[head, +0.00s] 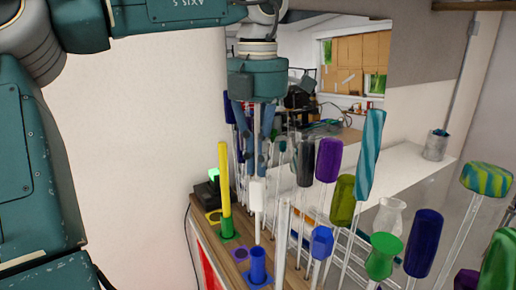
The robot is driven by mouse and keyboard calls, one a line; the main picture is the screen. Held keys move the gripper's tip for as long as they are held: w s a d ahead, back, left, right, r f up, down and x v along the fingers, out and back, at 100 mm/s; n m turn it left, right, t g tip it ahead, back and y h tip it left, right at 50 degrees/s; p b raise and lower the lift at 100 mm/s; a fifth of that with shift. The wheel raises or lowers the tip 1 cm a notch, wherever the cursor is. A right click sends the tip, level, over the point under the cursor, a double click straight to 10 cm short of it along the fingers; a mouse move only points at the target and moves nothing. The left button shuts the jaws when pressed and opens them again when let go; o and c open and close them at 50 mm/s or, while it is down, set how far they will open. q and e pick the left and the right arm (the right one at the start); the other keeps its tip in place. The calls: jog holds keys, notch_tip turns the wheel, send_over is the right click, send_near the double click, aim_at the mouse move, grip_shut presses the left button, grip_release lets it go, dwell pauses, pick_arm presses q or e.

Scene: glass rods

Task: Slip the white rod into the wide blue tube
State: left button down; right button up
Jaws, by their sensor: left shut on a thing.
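My left gripper (255,165) comes down from the top middle and is shut on the white rod (257,195). The rod hangs upright, with a thicker white part below the fingers and a thin lower end. The wide blue tube (258,268) stands on a blue square base on the wooden bench, straight below the rod in the picture. The rod's lower end shows just above the tube's rim; I cannot tell its exact depth against the opening. My right gripper is not in view.
A yellow rod (224,175) stands upright in a green tube (227,227) to the left. A purple holder (241,254) sits beside the blue tube. Many glass rods with coloured ends, such as a purple one (328,160) and a teal one (369,150), crowd the right.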

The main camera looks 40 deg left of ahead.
aim_at(258, 179)
pick_arm(q)
jog(key=shift+f, duration=0.4)
notch_tip(258, 179, down, 3)
jog(key=shift+b, duration=1.15)
jog(key=shift+f+b, duration=0.95)
jog(key=shift+f, duration=0.4)
jog(key=shift+f+b, duration=1.35)
jog(key=shift+f, duration=0.6)
jog(key=c, duration=1.8)
grip_release()
